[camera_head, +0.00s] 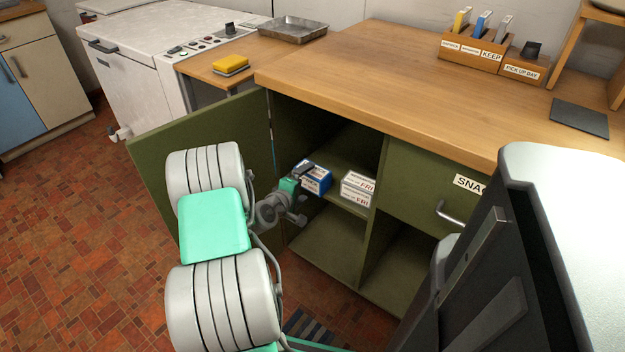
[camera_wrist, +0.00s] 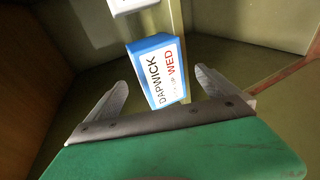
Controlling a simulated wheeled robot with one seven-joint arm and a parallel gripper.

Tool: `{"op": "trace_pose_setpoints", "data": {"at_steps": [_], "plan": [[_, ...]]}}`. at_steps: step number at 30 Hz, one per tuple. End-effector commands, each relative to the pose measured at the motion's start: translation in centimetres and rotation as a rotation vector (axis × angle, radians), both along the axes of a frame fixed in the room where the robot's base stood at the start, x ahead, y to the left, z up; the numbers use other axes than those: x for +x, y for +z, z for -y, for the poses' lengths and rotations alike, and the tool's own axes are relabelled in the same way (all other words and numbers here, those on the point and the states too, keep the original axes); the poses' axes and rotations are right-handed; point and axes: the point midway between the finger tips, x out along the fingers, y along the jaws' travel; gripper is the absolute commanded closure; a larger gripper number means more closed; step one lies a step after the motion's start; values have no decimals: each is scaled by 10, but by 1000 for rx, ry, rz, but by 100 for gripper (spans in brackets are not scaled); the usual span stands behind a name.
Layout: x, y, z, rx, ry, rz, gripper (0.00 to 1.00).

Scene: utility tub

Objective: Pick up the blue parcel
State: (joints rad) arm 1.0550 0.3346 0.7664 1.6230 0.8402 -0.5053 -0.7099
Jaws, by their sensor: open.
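The blue parcel (camera_head: 319,178) sits on the shelf inside the open green cabinet. In the wrist view the blue parcel (camera_wrist: 157,72) shows a white label reading DAPWICK and WED. My gripper (camera_head: 303,171) has reached into the cabinet at the parcel's left side. In the wrist view my gripper (camera_wrist: 163,78) is open, with one finger on each side of the parcel in the picture and visible gaps. I cannot tell how far the parcel's near end lies between the fingertips. My gripper hides part of the parcel in the head view.
A white parcel marked FRI (camera_head: 357,188) stands just right of the blue one, near an upright divider (camera_head: 374,205). The open cabinet door (camera_head: 165,150) is on the left, beside my arm. The wooden worktop (camera_head: 400,85) overhangs the shelf. The lower compartment (camera_head: 330,245) looks empty.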

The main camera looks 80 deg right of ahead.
Motion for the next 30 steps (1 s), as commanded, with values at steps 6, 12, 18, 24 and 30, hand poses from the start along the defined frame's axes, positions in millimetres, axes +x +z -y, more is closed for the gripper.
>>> {"op": "trace_pose_setpoints", "data": {"at_steps": [6,12,18,24,30], "plan": [[-5,-8,21,0,0,1,2],[-5,-8,21,0,0,2,5],[-4,-8,20,0,0,2,22],[-4,-8,20,1,0,3,38],[-4,-8,20,1,0,3,55]]}}
